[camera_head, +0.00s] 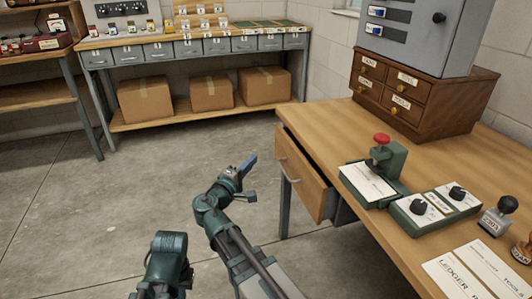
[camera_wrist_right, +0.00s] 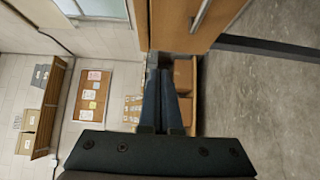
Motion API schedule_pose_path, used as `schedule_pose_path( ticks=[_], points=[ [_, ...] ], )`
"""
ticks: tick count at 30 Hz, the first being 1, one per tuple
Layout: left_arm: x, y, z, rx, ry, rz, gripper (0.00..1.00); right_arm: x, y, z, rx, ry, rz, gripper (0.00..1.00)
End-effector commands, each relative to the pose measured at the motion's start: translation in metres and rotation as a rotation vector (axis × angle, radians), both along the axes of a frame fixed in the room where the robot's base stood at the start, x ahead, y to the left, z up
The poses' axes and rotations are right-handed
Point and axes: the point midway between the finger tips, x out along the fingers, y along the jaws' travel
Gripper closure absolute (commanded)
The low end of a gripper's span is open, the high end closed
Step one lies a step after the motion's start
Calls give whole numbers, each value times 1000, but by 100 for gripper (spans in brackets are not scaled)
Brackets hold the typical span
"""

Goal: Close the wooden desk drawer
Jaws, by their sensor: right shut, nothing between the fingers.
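The wooden desk drawer (camera_head: 302,178) stands open, pulled out from the left end of the desk (camera_head: 428,207). A dark gap shows behind its front panel, which carries a slim metal handle (camera_head: 283,158). In the right wrist view, the drawer front (camera_wrist_right: 176,22) and its handle (camera_wrist_right: 201,14) are at the top. My right gripper (camera_head: 252,159) is shut and empty, just left of the drawer front. Its blue fingers (camera_wrist_right: 166,85) lie together in the wrist view; I see no clear contact with the drawer.
On the desk are a small drawer cabinet (camera_head: 413,98), a green press with a red knob (camera_head: 384,165), a green box with dials (camera_head: 433,207), stamps and paper cards. A bench (camera_head: 190,112) with cardboard boxes stands behind. The floor (camera_head: 105,210) left of the desk is clear.

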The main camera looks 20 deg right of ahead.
Motion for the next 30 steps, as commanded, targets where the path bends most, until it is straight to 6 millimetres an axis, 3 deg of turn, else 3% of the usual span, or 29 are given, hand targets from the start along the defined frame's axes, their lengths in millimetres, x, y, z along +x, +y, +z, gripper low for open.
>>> schedule_pose_path(
  ticks=[16, 22, 30],
  points=[
    [0, 0, 0, -2, -2, 1, 100, 67, -73, 0, 2, 1, -4, 100],
    [0, 0, 0, -2, -2, 1, 100, 63, -100, 0, 2, 1, -3, 100],
    [0, 0, 0, -2, -2, 1, 100, 62, -113, 0, 2, 1, -1, 100]
  ],
)
